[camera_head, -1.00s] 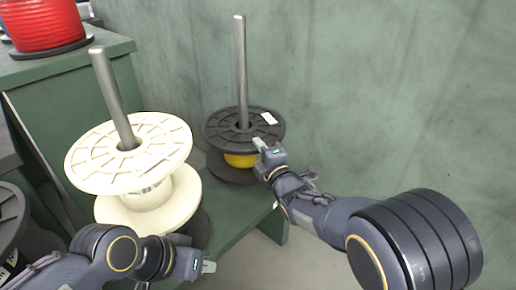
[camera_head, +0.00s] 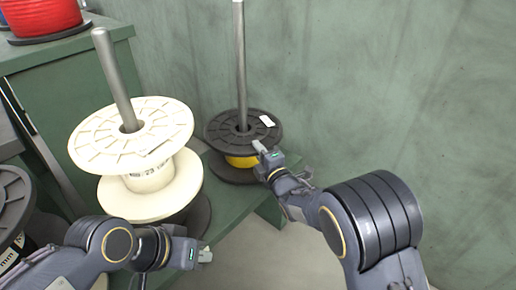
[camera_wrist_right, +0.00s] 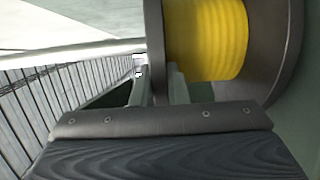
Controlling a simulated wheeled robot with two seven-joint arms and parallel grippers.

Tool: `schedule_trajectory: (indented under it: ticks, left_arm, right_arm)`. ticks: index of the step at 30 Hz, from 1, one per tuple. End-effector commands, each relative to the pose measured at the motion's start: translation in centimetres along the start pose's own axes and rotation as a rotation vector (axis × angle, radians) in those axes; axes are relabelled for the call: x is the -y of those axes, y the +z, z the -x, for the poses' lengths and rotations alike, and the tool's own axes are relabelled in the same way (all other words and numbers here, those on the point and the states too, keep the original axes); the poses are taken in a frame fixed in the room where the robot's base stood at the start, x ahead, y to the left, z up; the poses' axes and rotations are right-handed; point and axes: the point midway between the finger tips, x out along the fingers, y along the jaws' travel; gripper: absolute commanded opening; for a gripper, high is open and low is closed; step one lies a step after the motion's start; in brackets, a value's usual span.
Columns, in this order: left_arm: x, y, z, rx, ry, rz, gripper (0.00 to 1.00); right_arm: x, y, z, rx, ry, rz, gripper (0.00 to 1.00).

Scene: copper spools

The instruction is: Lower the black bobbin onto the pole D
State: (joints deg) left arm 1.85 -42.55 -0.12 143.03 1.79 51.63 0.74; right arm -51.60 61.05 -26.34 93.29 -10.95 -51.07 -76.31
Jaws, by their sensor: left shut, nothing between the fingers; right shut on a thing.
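The black bobbin (camera_head: 215,131), wound with yellow wire (camera_head: 243,161), is around the right metal pole (camera_head: 241,70) in the head view, low on it near the green bench. My right gripper (camera_head: 259,149) is shut on the bobbin's rim at its front right. In the right wrist view the fingers (camera_wrist_right: 158,84) lie against the dark flange (camera_wrist_right: 156,40) beside the yellow winding (camera_wrist_right: 206,38). My left gripper (camera_head: 205,254) is shut and empty, in front of the white spool. I cannot read a letter on the pole.
A white spool (camera_head: 95,137) sits on the left pole (camera_head: 113,75), close to the black bobbin. A red spool (camera_head: 42,17) stands on the green cabinet at upper left, and another black spool (camera_head: 12,205) at the left edge. The green wall (camera_head: 400,90) is behind.

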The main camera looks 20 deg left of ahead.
Motion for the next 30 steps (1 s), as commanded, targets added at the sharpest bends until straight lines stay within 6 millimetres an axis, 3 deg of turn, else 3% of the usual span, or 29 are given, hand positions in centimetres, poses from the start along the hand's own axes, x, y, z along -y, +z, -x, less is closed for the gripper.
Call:
schedule_trajectory:
  ticks: [11, 30]
  left_arm:
    - [-0.01, -0.01, 0.03, 0.000, 0.000, 0.000, 0.00]
    - [-0.01, -0.01, 0.03, 0.000, 0.000, 0.000, 0.00]
  right_arm:
    - [-0.53, 0.01, -0.13, -0.001, 0.016, -0.001, 0.00]
    - [0.21, 0.00, -0.05, -0.001, 0.016, -0.001, 0.00]
